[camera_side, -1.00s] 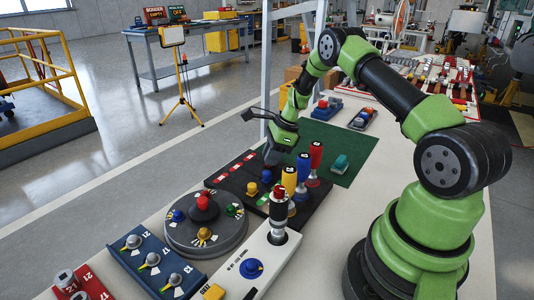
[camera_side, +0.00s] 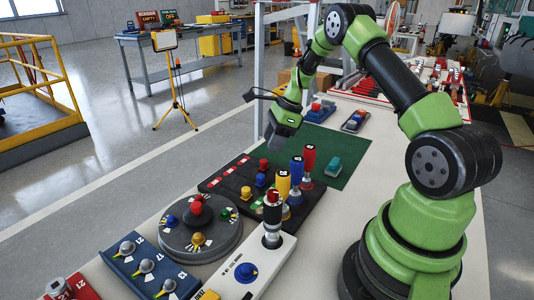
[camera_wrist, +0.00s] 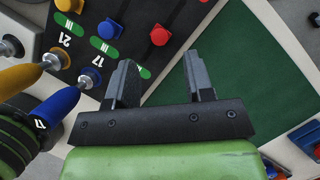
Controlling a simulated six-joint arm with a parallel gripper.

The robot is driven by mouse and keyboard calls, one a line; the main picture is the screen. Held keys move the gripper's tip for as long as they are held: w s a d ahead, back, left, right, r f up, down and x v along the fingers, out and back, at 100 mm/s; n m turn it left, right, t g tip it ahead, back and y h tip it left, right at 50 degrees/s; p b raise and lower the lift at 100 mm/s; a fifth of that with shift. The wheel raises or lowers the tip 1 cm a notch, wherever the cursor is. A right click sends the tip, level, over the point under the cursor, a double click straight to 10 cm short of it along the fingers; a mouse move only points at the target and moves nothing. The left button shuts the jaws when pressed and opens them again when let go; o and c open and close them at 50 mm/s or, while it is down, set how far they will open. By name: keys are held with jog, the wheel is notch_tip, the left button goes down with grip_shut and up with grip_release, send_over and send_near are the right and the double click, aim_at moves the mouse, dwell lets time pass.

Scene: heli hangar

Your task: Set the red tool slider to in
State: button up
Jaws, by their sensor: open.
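A black panel (camera_side: 222,184) carries a row of small yellow, blue and red knobs. The red knob (camera_side: 263,165) is at the row's far end; in the wrist view it also shows (camera_wrist: 159,35), beyond my fingertips. I cannot tell its setting. Upright handles in yellow, blue and red (camera_side: 308,160) stand along the panel's right side. My gripper (camera_wrist: 160,72) is open and empty. In the side view my gripper (camera_side: 275,139) hangs above the panel's far end, apart from the red knob.
A green mat (camera_side: 322,146) with a teal block (camera_side: 332,165) lies beyond the panel. A grey round dial plate (camera_side: 180,246), a blue switch panel (camera_side: 132,275) and a white lever unit (camera_side: 252,256) stand nearer. The tall handles crowd the panel's right side.

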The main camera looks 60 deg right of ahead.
aim_at(264, 161)
jog(key=v, duration=0.3)
jog(key=shift+s+d+r, duration=0.1)
jog(key=shift+s+r, duration=0.05)
jog(key=shift+r, duration=0.2)
jog(key=w+a+f+n+g+h, duration=0.1)
jog(key=f+n, duration=0.1)
jog(key=f, duration=0.1)
jog(key=w+a+f+n+g+h, duration=0.1)
jog(key=f+n, duration=0.1)
jog(key=f, duration=0.1)
jog(key=w+a+f+n+h, duration=0.1)
jog(key=f+n, duration=0.2)
jog(key=shift+f+g, duration=0.1)
jog(key=shift+g, duration=0.3)
jog(key=shift+s, duration=0.1)
grip_shut()
